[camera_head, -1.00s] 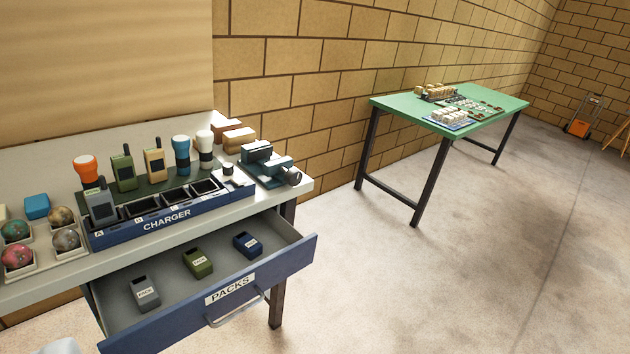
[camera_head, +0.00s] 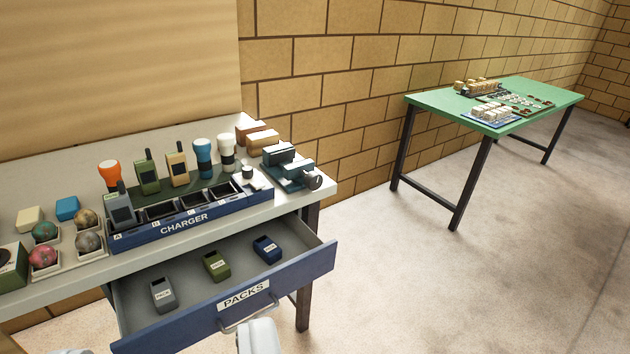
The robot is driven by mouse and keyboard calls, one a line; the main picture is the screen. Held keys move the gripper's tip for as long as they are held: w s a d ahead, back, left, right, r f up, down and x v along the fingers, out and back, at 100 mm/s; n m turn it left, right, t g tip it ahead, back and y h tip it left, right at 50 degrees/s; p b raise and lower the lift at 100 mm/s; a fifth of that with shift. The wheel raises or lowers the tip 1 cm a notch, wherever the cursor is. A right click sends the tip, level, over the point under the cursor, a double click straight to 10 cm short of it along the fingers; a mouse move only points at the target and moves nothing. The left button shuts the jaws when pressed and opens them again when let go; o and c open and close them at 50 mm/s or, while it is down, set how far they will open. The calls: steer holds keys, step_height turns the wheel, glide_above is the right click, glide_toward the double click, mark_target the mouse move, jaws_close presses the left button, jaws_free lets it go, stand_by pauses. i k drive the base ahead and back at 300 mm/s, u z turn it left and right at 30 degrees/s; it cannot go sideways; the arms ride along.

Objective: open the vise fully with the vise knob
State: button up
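The vise (camera_head: 286,165) is a small teal-grey block tool at the right end of the pale workbench, near its front corner. Its round dark knob (camera_head: 313,181) faces the front right, beyond the bench edge or close to it. The gap between the jaws is too small to judge. My gripper (camera_head: 258,336) shows only in part, as a pale shape at the bottom edge, below the drawer handle and well apart from the vise. Its fingertips cannot be made out clearly.
An open blue drawer (camera_head: 280,293) labelled PACKS juts out below the bench and holds three packs. A blue charger rack (camera_head: 184,219) with radios and flashlights behind it stands left of the vise. Wooden blocks (camera_head: 262,139) lie behind the vise. A green table (camera_head: 440,101) stands farther right.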

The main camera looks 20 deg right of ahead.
mark_target(313, 180)
steer(key=z, duration=0.05)
steer(key=i, duration=1)
steer(key=u, duration=0.05)
